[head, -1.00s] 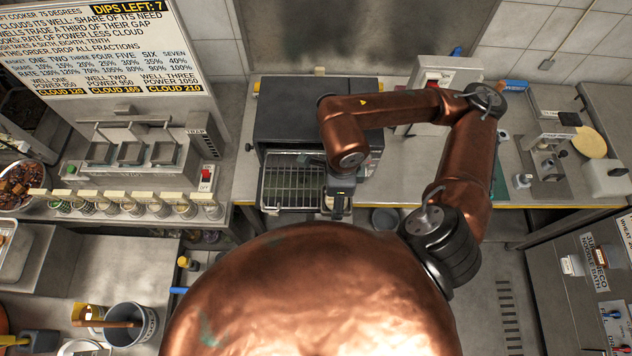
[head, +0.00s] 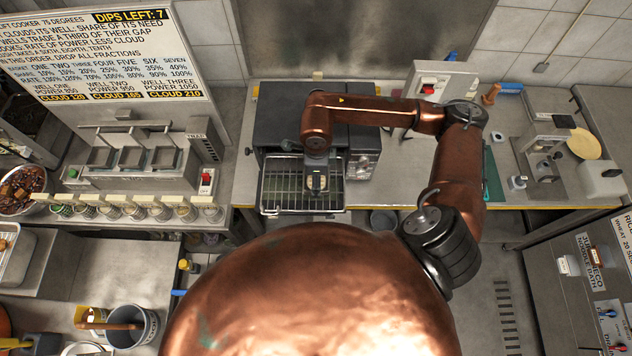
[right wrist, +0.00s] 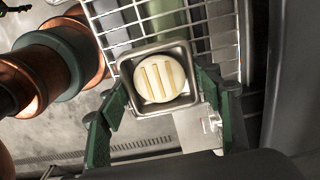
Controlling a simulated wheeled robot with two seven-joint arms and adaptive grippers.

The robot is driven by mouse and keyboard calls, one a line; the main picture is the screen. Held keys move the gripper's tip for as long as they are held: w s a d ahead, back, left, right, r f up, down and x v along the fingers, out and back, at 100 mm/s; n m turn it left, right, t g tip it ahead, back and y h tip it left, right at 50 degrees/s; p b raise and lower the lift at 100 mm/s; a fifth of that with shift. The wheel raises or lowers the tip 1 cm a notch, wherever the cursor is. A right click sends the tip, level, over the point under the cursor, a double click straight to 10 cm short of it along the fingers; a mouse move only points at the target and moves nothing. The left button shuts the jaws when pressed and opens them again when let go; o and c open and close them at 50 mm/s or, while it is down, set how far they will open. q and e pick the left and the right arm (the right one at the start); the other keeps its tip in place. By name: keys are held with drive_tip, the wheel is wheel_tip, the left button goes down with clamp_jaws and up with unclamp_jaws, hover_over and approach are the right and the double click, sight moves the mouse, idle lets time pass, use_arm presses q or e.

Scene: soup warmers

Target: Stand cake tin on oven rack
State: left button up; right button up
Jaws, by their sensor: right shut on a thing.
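The cake tin (right wrist: 166,106) is a small square metal tin with a round, pale, ridged cake (right wrist: 162,78) in it. My right gripper (right wrist: 160,95) is shut on the tin, its green fingers on either side. In the head view the gripper (head: 316,188) points down over the right part of the oven rack (head: 283,209), and the cake barely shows. The wire rack sticks out from the front of the dark oven (head: 275,115); it also shows behind the tin in the right wrist view (right wrist: 222,45). I cannot tell whether tin and rack touch. My left gripper is out of view.
The oven's control panel (head: 362,165) is close to the right of the gripper. A soup warmer (head: 130,160) and a row of jars (head: 150,210) stand left of the rack. The rack's left part is clear. Floor shows below its front edge.

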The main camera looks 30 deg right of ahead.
wheel_tip(320, 180, down, 3)
drive_tip(key=shift+w+f+p, duration=0.1)
drive_tip(key=shift+p, duration=0.4)
drive_tip(key=shift+f, duration=0.15)
drive_tip(key=o, duration=1.6)
drive_tip(key=shift+r, duration=0.25)
wheel_tip(320, 180, up, 12)
drive_tip(key=shift+f+b, duration=0.1)
drive_tip(key=shift+b, duration=0.85)
